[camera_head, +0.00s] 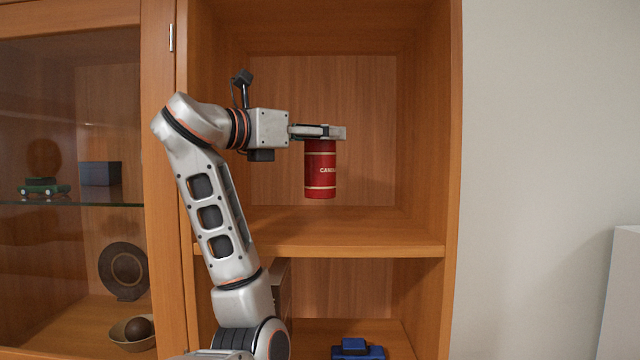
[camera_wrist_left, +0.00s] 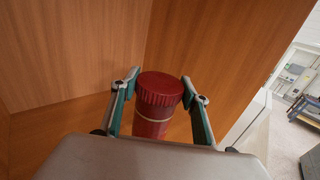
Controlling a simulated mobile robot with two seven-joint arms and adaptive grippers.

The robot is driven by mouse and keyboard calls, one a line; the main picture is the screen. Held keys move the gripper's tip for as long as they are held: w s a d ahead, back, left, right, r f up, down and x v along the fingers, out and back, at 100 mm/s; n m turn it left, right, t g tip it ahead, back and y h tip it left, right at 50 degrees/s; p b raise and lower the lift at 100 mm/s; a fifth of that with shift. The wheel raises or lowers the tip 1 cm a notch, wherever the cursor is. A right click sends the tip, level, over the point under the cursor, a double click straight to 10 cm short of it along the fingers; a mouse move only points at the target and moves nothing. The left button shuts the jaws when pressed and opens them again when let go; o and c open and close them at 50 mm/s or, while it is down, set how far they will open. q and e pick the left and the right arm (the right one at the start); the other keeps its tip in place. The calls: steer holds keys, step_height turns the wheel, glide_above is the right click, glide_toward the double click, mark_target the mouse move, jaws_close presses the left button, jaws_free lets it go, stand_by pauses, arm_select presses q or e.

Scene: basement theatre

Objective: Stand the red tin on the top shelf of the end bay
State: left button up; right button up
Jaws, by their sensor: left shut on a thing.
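The red tin (camera_head: 320,172) is a red cylinder with pale bands and partly readable pale lettering. My left gripper (camera_head: 338,132) is shut on its upper part and holds it upright. In the left wrist view the tin (camera_wrist_left: 160,92) shows its ribbed red lid between the two fingers (camera_wrist_left: 160,100). In the head view the tin hangs in front of or within the open upper compartment of the end bay. Its base appears above the top shelf (camera_head: 330,240), with a visible gap. My right gripper is not in view.
The upper compartment is otherwise empty, with a wooden side wall (camera_head: 428,120) at right. A blue object (camera_head: 357,349) is on the lower shelf. Left is a glass-fronted cabinet with a green toy car (camera_head: 44,187), blue box (camera_head: 100,174), ring-shaped object (camera_head: 123,271) and bowl (camera_head: 130,338).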

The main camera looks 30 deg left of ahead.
mark_target(308, 168)
arm_select(q)
steer(key=shift+f, duration=3.1)
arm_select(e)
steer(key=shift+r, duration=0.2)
arm_select(q)
steer(key=shift+f, duration=0.15)
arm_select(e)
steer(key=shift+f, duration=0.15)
arm_select(q)
steer(key=o, duration=1.6)
steer(key=shift+o, duration=0.2)
steer(key=shift+r, duration=0.2)
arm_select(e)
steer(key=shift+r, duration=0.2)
